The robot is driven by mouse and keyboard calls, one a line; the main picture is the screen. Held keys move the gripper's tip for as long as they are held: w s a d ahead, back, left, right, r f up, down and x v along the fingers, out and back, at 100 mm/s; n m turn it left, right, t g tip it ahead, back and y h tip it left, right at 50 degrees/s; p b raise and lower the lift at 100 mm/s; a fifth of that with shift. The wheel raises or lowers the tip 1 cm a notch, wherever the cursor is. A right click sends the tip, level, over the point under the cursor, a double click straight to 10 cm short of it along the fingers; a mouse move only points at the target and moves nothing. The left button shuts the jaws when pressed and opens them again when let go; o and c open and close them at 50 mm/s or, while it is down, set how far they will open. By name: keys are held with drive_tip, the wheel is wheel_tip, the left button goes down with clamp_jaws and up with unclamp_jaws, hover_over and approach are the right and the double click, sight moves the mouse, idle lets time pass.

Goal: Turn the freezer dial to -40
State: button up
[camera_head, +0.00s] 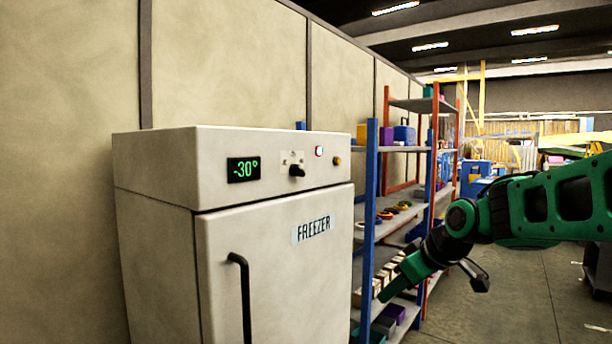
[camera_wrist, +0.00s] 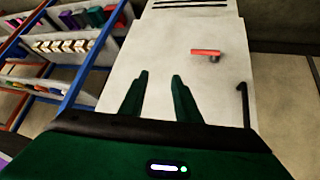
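The freezer (camera_head: 278,270) is a pale cabinet at left in the head view. Its black dial (camera_head: 297,171) sits on the upper panel, with scale marks too small to read. Left of it the display (camera_head: 243,169) reads -30° in green. My gripper (camera_head: 388,292) is right of the freezer and lower than the dial, in front of the shelf and apart from the dial. In the wrist view my gripper (camera_wrist: 160,74) has two green fingers spread with nothing between them. A pale cabinet (camera_wrist: 160,45) lies beyond them; no dial is recognisable there.
A black door handle (camera_head: 240,295) sticks out below. A blue-posted shelf (camera_head: 370,230) with bins stands right of the freezer. Open floor (camera_head: 500,310) lies at right.

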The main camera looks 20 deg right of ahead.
drive_tip(key=w+a+r+n+t+y, duration=0.3)
drive_tip(key=w+a+r+n+t, duration=0.15)
drive_tip(key=w+r, duration=0.55)
drive_tip(key=n+t+y, duration=0.2)
drive_tip(key=n+y, duration=0.4)
drive_tip(key=n, duration=0.2)
approach(302, 170)
drive_tip(key=shift+m, duration=0.25)
drive_tip(key=x, duration=0.9)
drive_tip(key=shift+s+a, duration=0.1)
drive_tip(key=shift+c, duration=0.6)
clamp_jaws()
